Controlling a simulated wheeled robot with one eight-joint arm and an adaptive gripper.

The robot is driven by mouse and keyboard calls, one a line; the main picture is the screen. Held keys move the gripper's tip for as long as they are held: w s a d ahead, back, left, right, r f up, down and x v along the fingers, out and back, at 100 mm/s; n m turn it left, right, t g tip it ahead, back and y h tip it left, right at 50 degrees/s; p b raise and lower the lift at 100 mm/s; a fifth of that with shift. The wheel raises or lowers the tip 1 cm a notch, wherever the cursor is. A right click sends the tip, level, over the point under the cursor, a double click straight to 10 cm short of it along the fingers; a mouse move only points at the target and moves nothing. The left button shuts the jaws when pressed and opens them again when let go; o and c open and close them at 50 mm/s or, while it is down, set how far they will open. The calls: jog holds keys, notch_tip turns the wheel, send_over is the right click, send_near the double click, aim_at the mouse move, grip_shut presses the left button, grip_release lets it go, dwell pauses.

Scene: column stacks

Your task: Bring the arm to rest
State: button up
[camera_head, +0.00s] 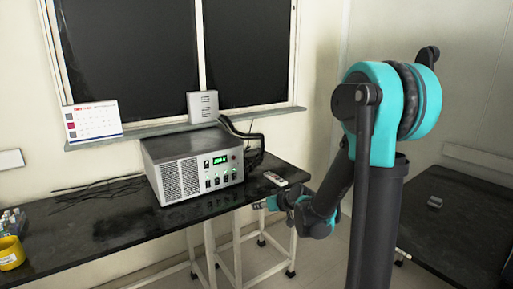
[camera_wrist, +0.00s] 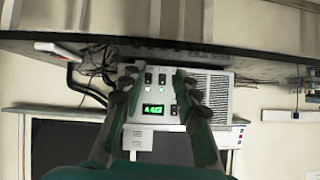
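My teal and dark grey arm (camera_head: 375,115) stands at the right of the head view, with its forearm reaching down to the left. My gripper (camera_head: 260,204) is small there, near the front edge of the black bench (camera_head: 110,236). In the wrist view, which looks upside down, the two fingers of my gripper (camera_wrist: 155,78) are spread apart. Nothing shows held between them. Behind the gap is the grey instrument box (camera_head: 195,165) with a lit green display; it also shows in the wrist view (camera_wrist: 215,92).
A white remote-like object (camera_head: 275,178) lies on the bench right of the box. A yellow container (camera_head: 11,253) stands at the far left. A second dark table (camera_head: 460,225) with a small grey object (camera_head: 435,201) is at the right. Open floor shows between the tables.

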jog(key=s+d+f+m+g+h, duration=0.2)
jog(key=s+d, duration=0.6)
jog(key=s, duration=0.5)
jog(key=s+d+f+m+g+h, duration=0.2)
jog(key=s+d+f+m+h, duration=0.1)
jog(key=s+d, duration=0.6)
jog(key=s+f+h, duration=0.1)
jog(key=s, duration=0.2)
jog(key=shift+s+f+m+g+h, duration=0.35)
jog(key=shift+f+m+g+h, duration=0.05)
jog(key=shift+d, duration=0.1)
